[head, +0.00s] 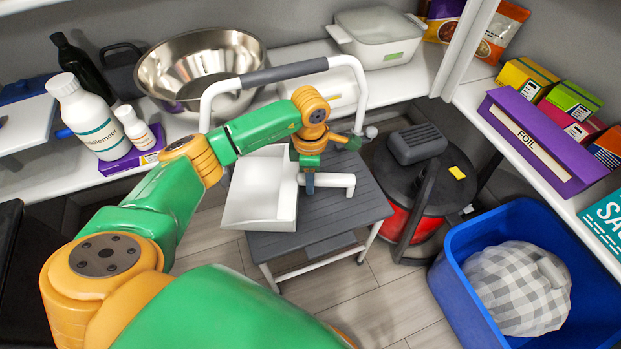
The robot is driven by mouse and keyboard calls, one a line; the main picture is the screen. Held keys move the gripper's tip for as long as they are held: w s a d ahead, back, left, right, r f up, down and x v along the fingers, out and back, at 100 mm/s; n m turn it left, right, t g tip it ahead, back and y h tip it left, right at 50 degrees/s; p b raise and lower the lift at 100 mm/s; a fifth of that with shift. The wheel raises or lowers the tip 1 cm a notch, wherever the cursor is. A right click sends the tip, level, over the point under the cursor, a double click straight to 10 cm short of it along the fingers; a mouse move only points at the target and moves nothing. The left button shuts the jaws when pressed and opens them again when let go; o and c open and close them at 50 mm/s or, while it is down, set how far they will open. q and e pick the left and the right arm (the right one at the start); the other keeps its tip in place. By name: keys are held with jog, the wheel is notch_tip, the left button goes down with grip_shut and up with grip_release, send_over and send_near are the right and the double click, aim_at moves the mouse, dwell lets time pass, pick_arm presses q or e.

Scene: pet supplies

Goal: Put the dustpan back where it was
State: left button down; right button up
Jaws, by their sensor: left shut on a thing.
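The white dustpan (262,197) is in the middle of the head view, with its flat scoop to the left and its handle (340,182) to the right. It is over the dark grey top of a small step stool (345,203). My left gripper (309,183) is shut on the dustpan near where the handle meets the scoop. The fingers partly hide that spot. I cannot tell whether the dustpan touches the stool top. My right gripper is not in view.
The stool's white rail (361,85) rises behind my left gripper. A red and black vacuum (407,180) stands right of the stool. A blue bin (460,262) with a checked bundle is at lower right. A shelf behind holds a metal bowl (200,65) and bottles.

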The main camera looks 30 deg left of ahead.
pick_arm(q)
jog(key=shift+f, duration=0.15)
jog(key=c, duration=0.5)
grip_release()
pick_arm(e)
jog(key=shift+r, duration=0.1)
pick_arm(q)
notch_tip(320, 180, up, 12)
jog(key=p, duration=0.3)
jog(key=shift+r, duration=0.25)
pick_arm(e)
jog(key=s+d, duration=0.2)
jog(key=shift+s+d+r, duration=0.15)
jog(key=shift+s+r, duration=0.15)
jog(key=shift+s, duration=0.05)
pick_arm(q)
jog(key=shift+s, duration=0.1)
